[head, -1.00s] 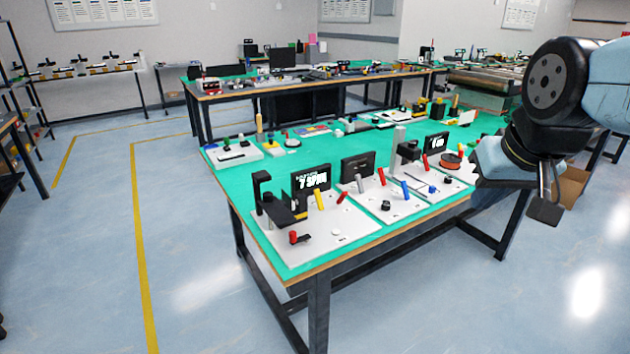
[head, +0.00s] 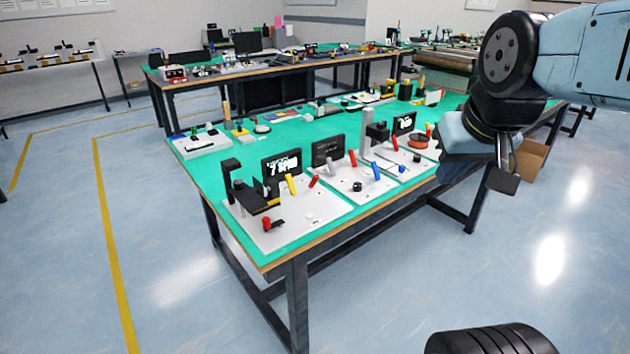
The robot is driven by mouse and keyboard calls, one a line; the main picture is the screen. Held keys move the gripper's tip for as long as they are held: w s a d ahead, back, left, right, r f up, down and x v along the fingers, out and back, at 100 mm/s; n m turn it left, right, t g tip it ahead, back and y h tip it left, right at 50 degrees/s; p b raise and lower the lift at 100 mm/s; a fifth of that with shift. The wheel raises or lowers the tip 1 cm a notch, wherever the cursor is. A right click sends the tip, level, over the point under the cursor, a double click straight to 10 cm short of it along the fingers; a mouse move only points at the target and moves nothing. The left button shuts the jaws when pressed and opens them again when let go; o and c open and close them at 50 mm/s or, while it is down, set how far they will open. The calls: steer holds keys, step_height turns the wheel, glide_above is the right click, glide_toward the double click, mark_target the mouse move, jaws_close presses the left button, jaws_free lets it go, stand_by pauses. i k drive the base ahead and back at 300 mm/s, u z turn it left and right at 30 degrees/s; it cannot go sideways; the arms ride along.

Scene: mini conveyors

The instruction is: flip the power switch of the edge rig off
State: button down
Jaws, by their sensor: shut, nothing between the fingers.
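Several white rigs with coloured levers stand along the front of a green-topped table in the head view. The nearest rig (head: 312,218), at the table's corner, has a lit display (head: 282,165), a yellow lever (head: 290,184), a red lever (head: 314,177) and a red knob (head: 267,224). The rig beside it (head: 345,198) has a dark display (head: 328,150), a blue lever (head: 376,172) and a black knob (head: 357,187). Labels are too small to read, so I cannot tell which is the edge rig. My gripper (head: 503,183) is shut and empty, right of the rigs and apart from them.
The green table (head: 205,172) has dark legs and a wooden edge. More small devices stand on its back part. Another bench (head: 160,82) stands behind it. A cardboard box (head: 530,158) lies on the floor at right. The floor in front and at left is clear.

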mark_target(314, 179)
steer(key=z, duration=1.3)
steer(key=k, duration=0.95)
steer(key=u, duration=1.3)
steer(key=i, duration=1)
steer(key=z, duration=0.05)
